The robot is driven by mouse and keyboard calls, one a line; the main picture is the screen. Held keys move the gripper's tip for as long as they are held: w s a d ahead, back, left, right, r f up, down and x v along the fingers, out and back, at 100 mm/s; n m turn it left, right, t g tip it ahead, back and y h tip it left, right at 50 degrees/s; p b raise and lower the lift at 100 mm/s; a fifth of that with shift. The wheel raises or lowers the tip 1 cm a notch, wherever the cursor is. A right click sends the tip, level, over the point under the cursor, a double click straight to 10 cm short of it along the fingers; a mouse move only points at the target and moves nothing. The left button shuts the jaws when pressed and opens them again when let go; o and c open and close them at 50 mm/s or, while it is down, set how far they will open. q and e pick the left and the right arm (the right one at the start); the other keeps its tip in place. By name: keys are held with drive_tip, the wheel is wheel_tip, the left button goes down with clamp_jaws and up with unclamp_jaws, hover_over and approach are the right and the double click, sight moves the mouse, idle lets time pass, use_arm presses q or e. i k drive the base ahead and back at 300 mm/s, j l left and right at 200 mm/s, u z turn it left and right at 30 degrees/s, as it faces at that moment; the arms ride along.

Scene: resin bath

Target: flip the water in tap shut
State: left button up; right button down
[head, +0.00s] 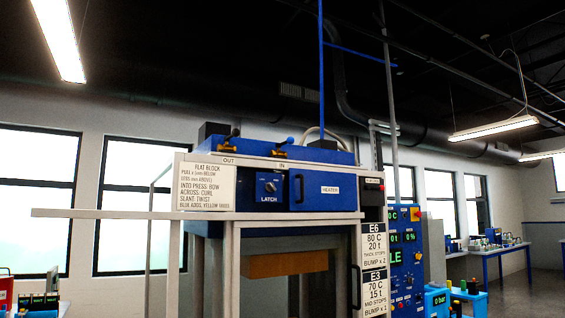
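The water in tap (280,152) sits on top of the blue press unit, above a small label reading IN. It has a brass body and a lever with a blue end that points up and to the right. To its left, above the label OUT, is a second brass tap (226,149) with a dark lever, also slanting up to the right. Both taps are small in the view, so their exact lever angles are hard to tell. Neither of my grippers shows in the head view.
Below the taps are a LATCH knob panel (268,188) and a blue HEATER drawer (330,190). A pale horizontal bar (110,214) juts out left. A tan block (287,265) hangs in the press opening. A blue control cabinet (403,250) stands at right.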

sight(291, 140)
drive_tip(key=l+u, duration=0.1)
drive_tip(key=u, duration=0.3)
drive_tip(key=i+l+u, duration=0.1)
drive_tip(key=u, duration=0.3)
drive_tip(key=i+l+u, duration=0.1)
drive_tip(key=l+u, duration=0.25)
drive_tip(key=l, duration=0.65)
drive_tip(key=l+u, duration=0.3)
drive_tip(key=l, duration=0.7)
drive_tip(key=k, duration=0.05)
